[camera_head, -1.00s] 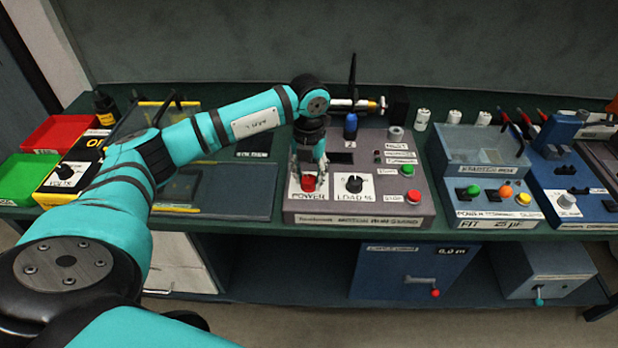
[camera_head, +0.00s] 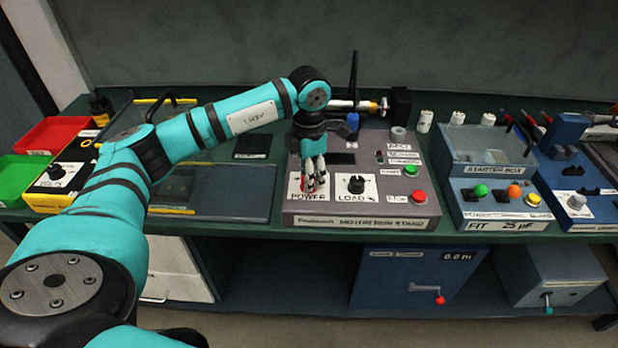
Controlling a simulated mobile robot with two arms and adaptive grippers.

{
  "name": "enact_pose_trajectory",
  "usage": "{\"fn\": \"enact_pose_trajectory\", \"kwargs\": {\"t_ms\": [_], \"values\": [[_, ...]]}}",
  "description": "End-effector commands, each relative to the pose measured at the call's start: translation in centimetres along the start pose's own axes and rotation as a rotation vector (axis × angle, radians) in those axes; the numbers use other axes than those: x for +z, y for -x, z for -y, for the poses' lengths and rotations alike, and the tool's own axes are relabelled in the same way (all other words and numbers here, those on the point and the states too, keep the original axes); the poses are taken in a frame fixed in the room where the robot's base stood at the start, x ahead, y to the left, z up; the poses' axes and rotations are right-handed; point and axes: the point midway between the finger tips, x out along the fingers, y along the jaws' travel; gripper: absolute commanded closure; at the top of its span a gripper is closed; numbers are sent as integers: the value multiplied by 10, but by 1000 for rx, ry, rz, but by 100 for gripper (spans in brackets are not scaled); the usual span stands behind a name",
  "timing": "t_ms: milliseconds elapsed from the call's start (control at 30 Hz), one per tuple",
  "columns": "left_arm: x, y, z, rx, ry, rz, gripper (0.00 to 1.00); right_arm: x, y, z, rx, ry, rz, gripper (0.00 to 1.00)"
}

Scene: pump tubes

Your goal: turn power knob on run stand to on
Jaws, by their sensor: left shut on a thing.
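The motor run stand (camera_head: 365,221) is a grey panel box on the green bench, in the middle of the head view. My right gripper is not in view.
A black load knob (camera_head: 356,184) stands just right of the power knob. Green (camera_head: 411,170) and red (camera_head: 418,197) buttons are further right. The starter box (camera_head: 488,170) is beyond. A black rod (camera_head: 353,85) rises behind.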

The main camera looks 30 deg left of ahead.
Motion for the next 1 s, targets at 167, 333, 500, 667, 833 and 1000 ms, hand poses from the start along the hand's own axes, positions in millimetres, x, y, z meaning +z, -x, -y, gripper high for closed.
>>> {"fn": "enact_pose_trajectory", "kwargs": {"t_ms": [167, 333, 500, 667, 833, 1000], "values": [[1, 0, -1, 3, -124, 4, 98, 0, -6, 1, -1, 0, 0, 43], [1, 1, -1, 3, -212, 4, 98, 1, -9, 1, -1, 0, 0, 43], [1, 1, -1, 2, -265, 4, 98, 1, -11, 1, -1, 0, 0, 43], [1, 2, -1, 2, -287, 4, 98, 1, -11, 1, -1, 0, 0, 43], [1, 2, -1, 2, -293, 4, 98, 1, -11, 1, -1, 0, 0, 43], [1, 2, -1, 3, -293, 4, 98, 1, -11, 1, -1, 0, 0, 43]]}}
